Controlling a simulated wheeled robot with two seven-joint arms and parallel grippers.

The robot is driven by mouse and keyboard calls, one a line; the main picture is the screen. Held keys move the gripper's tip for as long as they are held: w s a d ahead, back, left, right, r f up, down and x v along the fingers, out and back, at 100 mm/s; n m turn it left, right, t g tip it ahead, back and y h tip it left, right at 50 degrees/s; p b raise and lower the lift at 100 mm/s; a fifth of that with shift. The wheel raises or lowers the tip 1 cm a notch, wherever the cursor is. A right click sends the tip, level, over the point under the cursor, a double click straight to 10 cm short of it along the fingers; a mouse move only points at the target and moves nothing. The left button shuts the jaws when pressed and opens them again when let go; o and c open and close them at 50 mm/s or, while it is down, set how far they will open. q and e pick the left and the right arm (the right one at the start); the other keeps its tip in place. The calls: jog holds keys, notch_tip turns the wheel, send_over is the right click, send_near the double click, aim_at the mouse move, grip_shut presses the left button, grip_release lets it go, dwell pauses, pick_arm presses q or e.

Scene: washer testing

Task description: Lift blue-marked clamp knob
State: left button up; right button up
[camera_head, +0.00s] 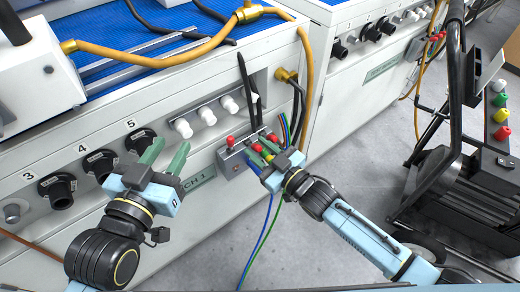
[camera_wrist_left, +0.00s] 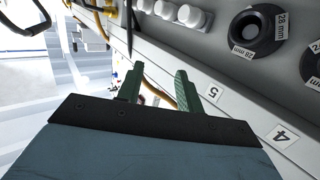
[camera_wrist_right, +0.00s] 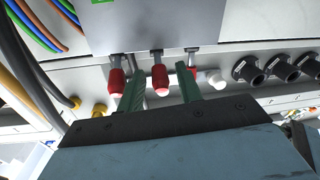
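Red-tipped clamp knobs stand on a small grey clamp box (camera_head: 236,166) on the machine front. In the right wrist view I see a left red knob (camera_wrist_right: 116,80), a middle red knob (camera_wrist_right: 160,79) and a right one partly hidden behind a finger. I cannot make out a blue mark on any of them. My right gripper (camera_wrist_right: 160,90) is open, its green fingers on either side of the middle knob; I cannot tell whether they touch it. It shows over the box in the head view (camera_head: 265,156). My left gripper (camera_head: 165,155) is open and empty, in front of the panel beside label 5.
Black knobs (camera_head: 57,190) and white knobs (camera_head: 208,115) stick out of the panel. Blue and green cables (camera_head: 262,240) hang from the box. A yellow hose (camera_head: 306,90) runs down the machine's corner. A black-framed trolley (camera_head: 455,140) stands at right, with open floor between.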

grip_shut()
